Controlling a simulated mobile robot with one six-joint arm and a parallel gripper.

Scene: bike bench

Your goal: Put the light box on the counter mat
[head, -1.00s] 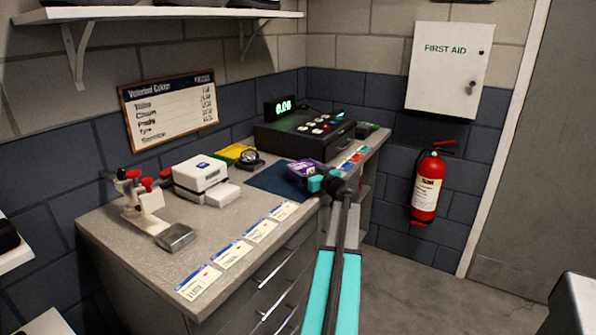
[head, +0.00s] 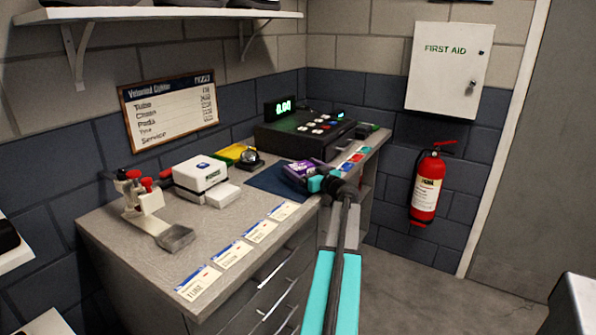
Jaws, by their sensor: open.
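A small purple box with pale lettering (head: 297,170), which I take for the light box, is at the right part of the dark blue counter mat (head: 268,182). My gripper (head: 314,180) is at the box's right side, over the mat's right edge. Its jaws are open; the fingers are small here and partly merge with the box. I cannot tell whether they still touch it. The box seems to rest on the mat, but its underside is hidden.
A black cash register (head: 300,134) stands behind the mat. A white card device (head: 200,176), a yellow box (head: 231,154) and a round dark item (head: 250,159) are to the left. Price cards (head: 233,254) line the counter's front edge.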

